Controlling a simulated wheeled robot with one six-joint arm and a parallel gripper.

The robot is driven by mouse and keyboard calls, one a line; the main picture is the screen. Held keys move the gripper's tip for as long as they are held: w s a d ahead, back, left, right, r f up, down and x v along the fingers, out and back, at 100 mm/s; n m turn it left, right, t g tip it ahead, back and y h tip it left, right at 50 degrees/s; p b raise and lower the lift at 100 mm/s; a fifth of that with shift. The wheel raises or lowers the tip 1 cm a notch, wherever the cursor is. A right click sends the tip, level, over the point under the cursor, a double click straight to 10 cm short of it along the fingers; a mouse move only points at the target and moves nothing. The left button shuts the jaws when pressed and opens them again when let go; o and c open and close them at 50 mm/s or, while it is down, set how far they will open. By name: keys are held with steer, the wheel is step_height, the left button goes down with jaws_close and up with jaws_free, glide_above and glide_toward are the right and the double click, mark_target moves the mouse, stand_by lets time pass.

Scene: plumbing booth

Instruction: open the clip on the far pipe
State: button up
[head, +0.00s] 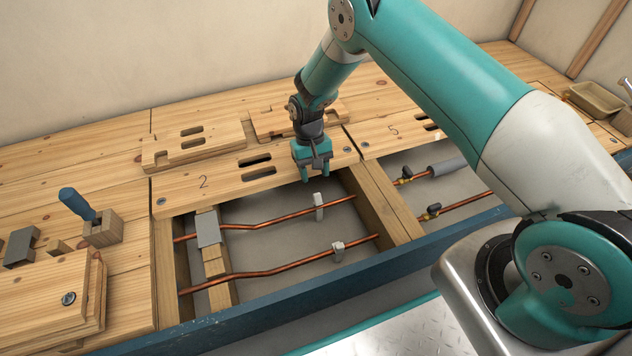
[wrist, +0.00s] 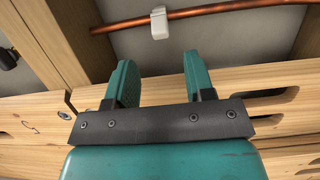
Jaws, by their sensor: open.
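The far copper pipe (head: 275,222) runs across the open floor bay, and it also shows in the wrist view (wrist: 220,9). A pale clip (head: 318,206) sits on it towards the right; the clip is also in the wrist view (wrist: 159,24). It looks taller than the near pipe's clip, but I cannot tell whether its latch is shut. My gripper (head: 315,175) is open and empty, pointing down by the board marked 2, beyond the clip. In the wrist view, my gripper's (wrist: 159,66) fingers are apart, with the clip ahead of the gap, untouched.
The near copper pipe (head: 270,273) carries another pale clip (head: 338,251). A grey sleeve or plate (head: 208,229) covers the joist at left. A wooden joist (head: 383,203) bounds the bay at right.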

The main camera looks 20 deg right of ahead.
steer(key=p+v, duration=0.3)
steer(key=v, duration=0.6)
